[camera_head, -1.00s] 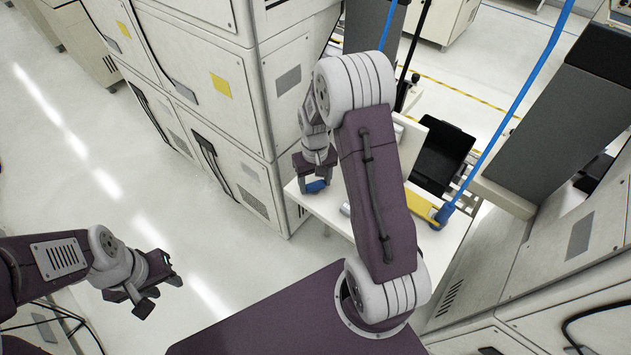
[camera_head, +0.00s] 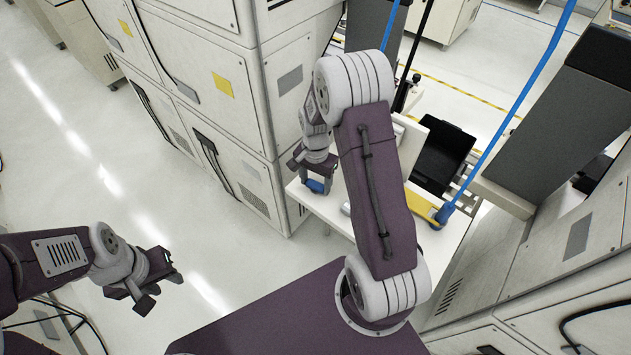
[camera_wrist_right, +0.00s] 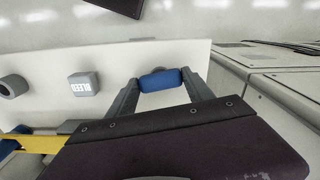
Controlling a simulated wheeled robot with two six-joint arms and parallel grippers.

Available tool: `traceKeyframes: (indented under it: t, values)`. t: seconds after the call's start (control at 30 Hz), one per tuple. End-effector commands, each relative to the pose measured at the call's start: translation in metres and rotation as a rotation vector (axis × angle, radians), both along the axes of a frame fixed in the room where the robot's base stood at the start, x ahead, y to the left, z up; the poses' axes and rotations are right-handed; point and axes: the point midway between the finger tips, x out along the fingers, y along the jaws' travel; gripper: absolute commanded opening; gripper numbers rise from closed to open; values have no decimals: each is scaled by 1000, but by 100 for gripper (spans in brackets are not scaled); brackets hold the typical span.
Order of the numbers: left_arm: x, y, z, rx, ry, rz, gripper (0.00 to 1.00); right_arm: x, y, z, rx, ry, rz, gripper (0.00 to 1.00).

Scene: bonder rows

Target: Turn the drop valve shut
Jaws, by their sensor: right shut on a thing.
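My right gripper (camera_head: 316,186) is shut on a small blue handle (camera_wrist_right: 160,80) above the white bench top. In the right wrist view its grey fingers press on the two ends of the handle. I cannot tell whether this handle belongs to the drop valve; what it is mounted on is hidden. A blue pipe (camera_head: 520,95) comes down to a blue fitting (camera_head: 444,213) beside a yellow bar (camera_head: 422,206) at the bench's right edge. My left gripper (camera_head: 150,288) is open and empty over the floor at the left.
A grey block marked BLEED (camera_wrist_right: 85,82) and a grey round part (camera_wrist_right: 12,86) sit on the white bench (camera_head: 335,212). A black bin (camera_head: 443,160) stands behind. Tall white cabinets (camera_head: 215,75) flank the bench at left. Open floor (camera_head: 60,190) lies further left.

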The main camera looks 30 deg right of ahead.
Motion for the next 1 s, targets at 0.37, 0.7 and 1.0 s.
traceKeyframes:
  t: [0.37,0.7,1.0]
  values:
    - [0,0,2,0,0,0,36,4,-2,2,-3,-13,-164,20]
    - [0,0,2,0,0,0,36,4,-2,2,-3,-13,-199,20]
    - [0,0,2,0,0,0,36,4,-2,2,-3,-13,-199,68]
